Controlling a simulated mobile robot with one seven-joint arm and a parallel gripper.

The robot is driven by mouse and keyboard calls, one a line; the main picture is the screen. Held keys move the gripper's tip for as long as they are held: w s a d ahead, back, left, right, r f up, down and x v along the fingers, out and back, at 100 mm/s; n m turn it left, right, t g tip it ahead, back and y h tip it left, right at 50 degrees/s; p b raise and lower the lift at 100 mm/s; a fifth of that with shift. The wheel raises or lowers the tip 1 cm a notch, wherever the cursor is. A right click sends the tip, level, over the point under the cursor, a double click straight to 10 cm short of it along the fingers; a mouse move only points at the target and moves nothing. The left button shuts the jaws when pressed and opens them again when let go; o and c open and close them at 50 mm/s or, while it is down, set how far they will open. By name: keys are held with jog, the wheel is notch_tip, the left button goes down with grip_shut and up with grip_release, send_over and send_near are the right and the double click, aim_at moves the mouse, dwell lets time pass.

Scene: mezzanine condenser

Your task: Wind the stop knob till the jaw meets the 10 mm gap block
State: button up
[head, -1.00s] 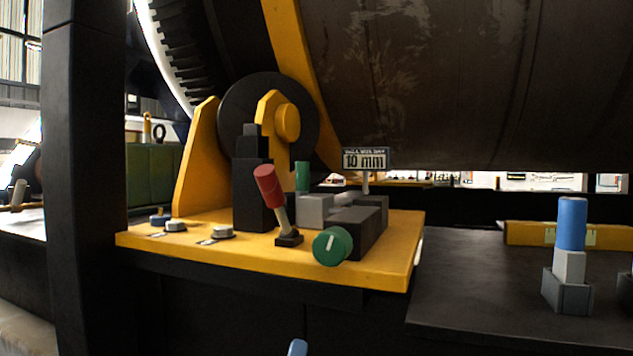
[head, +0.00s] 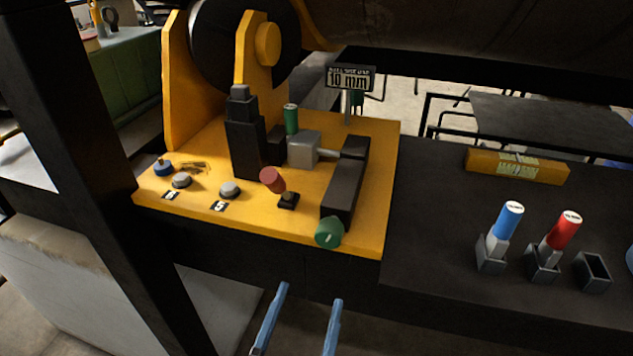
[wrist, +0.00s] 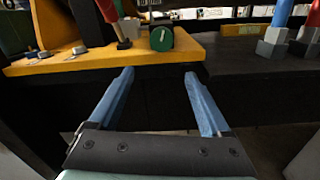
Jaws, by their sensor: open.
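The green stop knob (head: 329,233) with a pale pointer line is on the front end of a long dark housing (head: 346,180). It also shows in the wrist view (wrist: 160,39). A grey jaw block (head: 303,150) on a rod sits left of the housing. A green-handled piece (head: 291,119), apparently the gap block, stands between the jaw and a stepped black post (head: 245,145); I cannot tell whether the jaw touches it. A sign (head: 350,78) reads 10 mm. My gripper (head: 311,293) is open and empty, in front of and below the knob.
A red-handled lever (head: 273,181) stands just left of the knob on the yellow plate (head: 375,215). Grey buttons (head: 230,190) are further left. Blue-handled (head: 506,222) and red-handled (head: 562,236) blocks stand in holders at right, beside an empty holder (head: 593,272). A dark column (head: 95,150) is at left.

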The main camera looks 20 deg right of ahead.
aim_at(327, 242)
jog(key=w+d+r+n+p, duration=0.1)
jog(key=w+d+p, duration=0.1)
jog(key=w, duration=0.1)
jog(key=w+d+n+p, duration=0.1)
jog(key=w+d+p, duration=0.1)
jog(key=w+p, duration=0.1)
jog(key=w+d+r+n+p, duration=0.1)
jog(key=w+d+p, duration=0.1)
jog(key=w, duration=0.1)
jog(key=shift+w+d+r+n, duration=0.2)
jog(key=shift+r+n, duration=0.1)
jog(key=shift+r, duration=0.05)
grip_shut()
dwell(0.5)
